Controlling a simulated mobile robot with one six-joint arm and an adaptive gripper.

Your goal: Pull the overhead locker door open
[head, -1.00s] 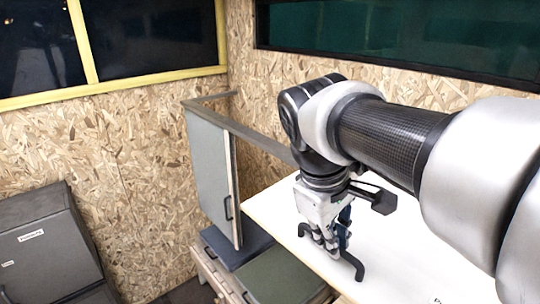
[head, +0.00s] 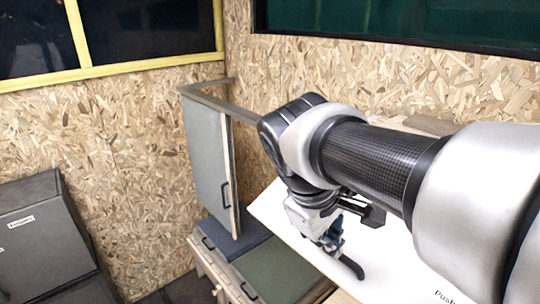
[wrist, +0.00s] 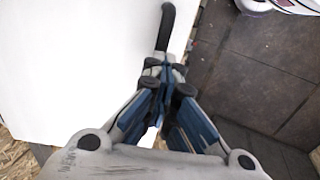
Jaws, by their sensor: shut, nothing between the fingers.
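A white panel (head: 385,272), which looks like the locker door, lies under my arm and slopes away at the right. Its black bar handle (head: 352,267) is near the lower edge, partly hidden behind my gripper. My gripper (head: 332,245) points down at the handle with its fingers shut. In the wrist view the white door (wrist: 75,65) fills the left side. The handle (wrist: 166,25) runs down to the closed fingertips (wrist: 165,68) and ends out of sight behind them. I cannot tell whether the fingers touch it.
A grey-green upright panel (head: 207,160) with a dark handle stands left of the door, under a grey rail (head: 222,108). Low cushioned boxes (head: 275,268) are below. A dark grey cabinet (head: 40,235) stands at far left. Dark floor tiles (wrist: 255,75) show in the wrist view.

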